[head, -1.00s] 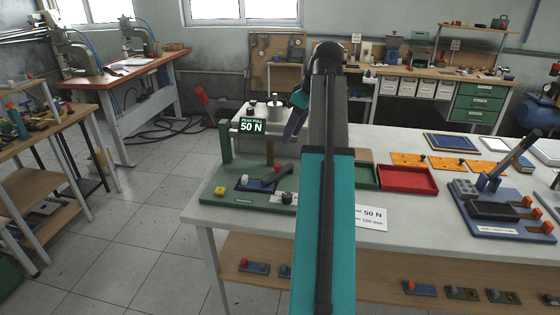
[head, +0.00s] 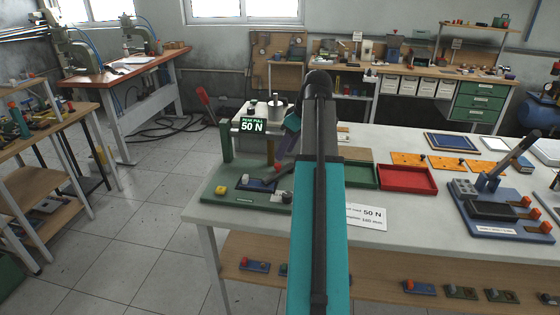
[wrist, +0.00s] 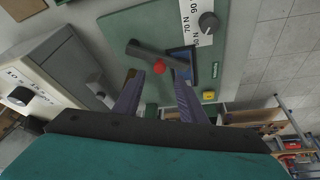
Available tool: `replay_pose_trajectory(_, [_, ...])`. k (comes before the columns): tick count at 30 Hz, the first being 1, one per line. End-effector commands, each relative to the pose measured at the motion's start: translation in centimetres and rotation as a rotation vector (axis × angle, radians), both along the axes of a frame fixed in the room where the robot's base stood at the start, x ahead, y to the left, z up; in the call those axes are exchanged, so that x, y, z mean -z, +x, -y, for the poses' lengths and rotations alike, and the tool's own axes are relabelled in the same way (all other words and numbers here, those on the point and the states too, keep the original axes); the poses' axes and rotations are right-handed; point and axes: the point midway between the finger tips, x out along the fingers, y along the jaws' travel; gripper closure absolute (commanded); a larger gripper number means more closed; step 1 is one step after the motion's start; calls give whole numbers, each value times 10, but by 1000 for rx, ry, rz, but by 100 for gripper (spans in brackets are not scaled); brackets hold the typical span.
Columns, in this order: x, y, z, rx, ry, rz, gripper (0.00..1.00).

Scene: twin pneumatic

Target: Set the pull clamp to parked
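The pull tester's green base (head: 215,200) stands at the left end of the white bench, with a "PEAK PULL 50 N" display (head: 251,125) above it. What looks like the pull clamp is a dark lever (head: 260,183) with a red knob (head: 277,169) on this base. In the wrist view the lever (wrist: 150,54) lies crosswise beyond my fingertips, and the red knob (wrist: 159,66) appears between them. My gripper (wrist: 160,80) is open and empty. In the head view my gripper (head: 282,150) is above the base, partly hidden by my arm. I cannot tell whether it touches the lever.
A yellow button (head: 221,190) and a black dial knob (head: 286,197) sit on the green base. A red tray (head: 407,190) lies to the right, with a blue fixture (head: 490,215) further right. A white box (head: 262,110) stands behind the tester.

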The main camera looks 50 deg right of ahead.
Motion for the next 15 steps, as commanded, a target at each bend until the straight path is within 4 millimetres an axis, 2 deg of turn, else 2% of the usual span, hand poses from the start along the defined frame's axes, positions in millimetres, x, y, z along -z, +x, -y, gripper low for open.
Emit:
replay_pose_trajectory(9, [34,13,-3,0,1,-1,62])
replay_pose_trajectory(15, [49,20,-4,0,0,0,62])
